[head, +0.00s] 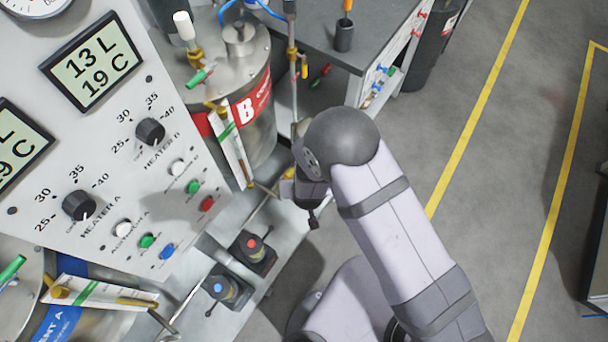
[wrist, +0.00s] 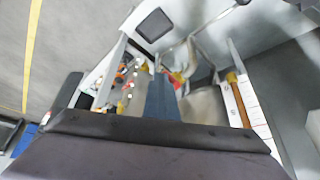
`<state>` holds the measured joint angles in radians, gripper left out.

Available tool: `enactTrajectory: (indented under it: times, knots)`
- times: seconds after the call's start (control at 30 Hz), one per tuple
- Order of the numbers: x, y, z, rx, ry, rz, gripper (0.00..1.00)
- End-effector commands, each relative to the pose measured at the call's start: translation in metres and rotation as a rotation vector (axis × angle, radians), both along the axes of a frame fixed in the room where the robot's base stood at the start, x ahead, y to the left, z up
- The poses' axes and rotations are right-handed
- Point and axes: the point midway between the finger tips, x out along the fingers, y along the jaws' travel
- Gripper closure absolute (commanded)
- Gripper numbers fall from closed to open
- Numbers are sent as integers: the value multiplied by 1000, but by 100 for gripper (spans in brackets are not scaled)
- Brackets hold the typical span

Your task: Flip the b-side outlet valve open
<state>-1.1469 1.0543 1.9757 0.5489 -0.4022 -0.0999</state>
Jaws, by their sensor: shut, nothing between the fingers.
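The B tank (head: 262,130) is a steel vessel with a red B label. Brass piping (head: 266,190) runs low beside it toward my gripper (head: 289,188). My gripper is shut and empty, low at the tank's right side, partly hidden by my wrist. A green-handled valve (head: 200,76) sits on the tank's top.
A control panel (head: 150,190) with displays and knobs stands at left. A red-topped unit (head: 253,250) and a blue-topped unit (head: 222,290) sit on the bench below. A grey table (head: 325,20) with a dark cup (head: 343,38) stands behind. The floor at right is open.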

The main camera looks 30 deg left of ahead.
Motion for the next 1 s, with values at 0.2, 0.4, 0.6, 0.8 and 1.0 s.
enactTrajectory:
  times: [0.2, 0.4, 0.6, 0.8, 1.0]
  knots:
    - [-7, 3, -2, 3, -96, 7, 100]
    - [-18, 2, -13, 0, -246, 10, 100]
    - [-28, 1, -25, -1, -434, 8, 100]
    - [-35, -1, -30, -3, -472, 0, 100]
    - [-35, -1, -29, -3, -470, -1, 100]
